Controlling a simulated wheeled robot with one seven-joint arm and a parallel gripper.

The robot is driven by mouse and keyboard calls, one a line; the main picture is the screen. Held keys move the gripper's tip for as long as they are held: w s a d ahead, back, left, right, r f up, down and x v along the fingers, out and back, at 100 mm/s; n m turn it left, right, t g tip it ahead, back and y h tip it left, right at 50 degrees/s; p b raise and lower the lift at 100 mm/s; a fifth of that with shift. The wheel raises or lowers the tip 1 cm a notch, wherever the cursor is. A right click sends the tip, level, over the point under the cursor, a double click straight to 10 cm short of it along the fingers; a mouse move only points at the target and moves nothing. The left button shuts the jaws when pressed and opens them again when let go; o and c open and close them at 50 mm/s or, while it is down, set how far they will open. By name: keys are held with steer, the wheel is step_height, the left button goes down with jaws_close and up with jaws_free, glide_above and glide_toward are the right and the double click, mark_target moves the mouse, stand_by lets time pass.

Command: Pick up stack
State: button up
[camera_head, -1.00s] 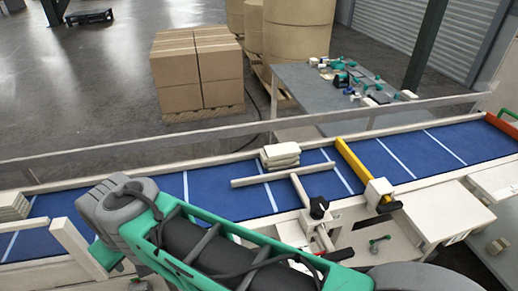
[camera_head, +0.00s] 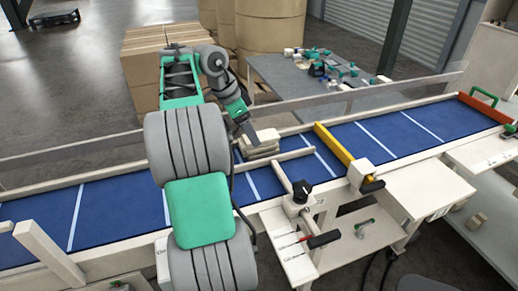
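A small stack of flat cream pieces (camera_head: 262,150) lies on the blue conveyor belt, near its far rail and beside a cream guide bar. My arm reaches over the belt from the front and bends down toward the stack. My gripper (camera_head: 248,134) is at the left and far side of the stack, and one grey finger shows against its upper left part. The other finger is hidden, so I cannot tell whether the gripper is open or touching the stack.
A yellow bar (camera_head: 334,143) crosses the belt right of the stack. A cream guide with a black knob (camera_head: 301,190) stands in front. A grey table (camera_head: 290,80) with small tools and brown cartons (camera_head: 140,75) are behind. The belt's right part is clear.

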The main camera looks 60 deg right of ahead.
mark_target(269, 138)
steer(key=b+x, duration=0.1)
steer(key=x, duration=0.3)
steer(key=shift+d+f+b, duration=0.15)
steer(key=shift+f+b, duration=0.05)
steer(key=shift+b, duration=0.1)
steer(key=shift+c, duration=0.3)
steer(key=shift+w+r, duration=0.1)
steer(key=c, duration=1.5)
